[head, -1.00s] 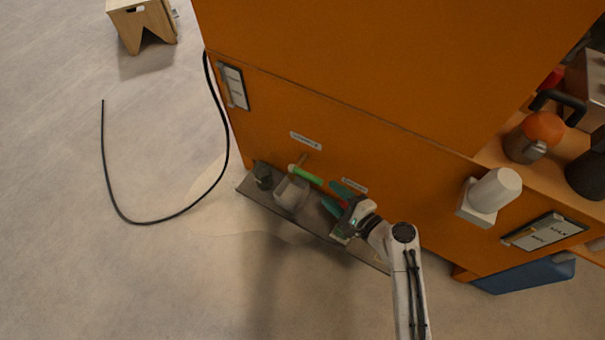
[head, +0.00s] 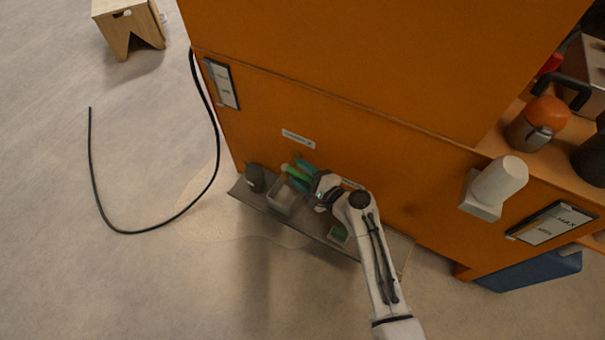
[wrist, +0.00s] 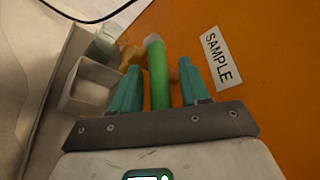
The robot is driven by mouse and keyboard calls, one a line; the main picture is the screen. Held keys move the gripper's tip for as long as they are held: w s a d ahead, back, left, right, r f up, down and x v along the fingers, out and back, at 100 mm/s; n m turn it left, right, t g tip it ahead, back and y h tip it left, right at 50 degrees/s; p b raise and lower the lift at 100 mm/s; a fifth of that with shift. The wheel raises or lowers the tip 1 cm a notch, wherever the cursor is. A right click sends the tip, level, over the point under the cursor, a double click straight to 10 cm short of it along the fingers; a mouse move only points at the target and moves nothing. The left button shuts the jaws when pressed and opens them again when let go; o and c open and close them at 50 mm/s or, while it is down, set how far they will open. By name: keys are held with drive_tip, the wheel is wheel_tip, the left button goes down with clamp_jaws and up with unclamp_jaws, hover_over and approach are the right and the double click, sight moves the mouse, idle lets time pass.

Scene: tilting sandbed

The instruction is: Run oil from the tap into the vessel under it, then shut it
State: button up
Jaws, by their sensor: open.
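The tap's green handle (wrist: 158,75) sticks out from a brass-coloured body (wrist: 131,57) on the orange panel, beside a SAMPLE label (wrist: 221,58). The handle also shows in the head view (head: 292,171). My gripper (wrist: 160,88) is open, with one teal finger on each side of the handle and a gap to both. In the head view my gripper (head: 304,174) partly covers the tap. A pale square vessel (head: 283,200) stands on the shelf below the tap; it shows at the left in the wrist view (wrist: 88,88). I cannot make out its contents.
A dark jar (head: 255,179) stands left of the vessel on the narrow grey shelf (head: 312,229). A small container with green in it (head: 340,234) is farther right, beside my arm. A black hose (head: 215,150) hangs down to the floor. A white cylinder (head: 499,181) juts from the panel.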

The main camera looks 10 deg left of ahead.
clamp_jaws()
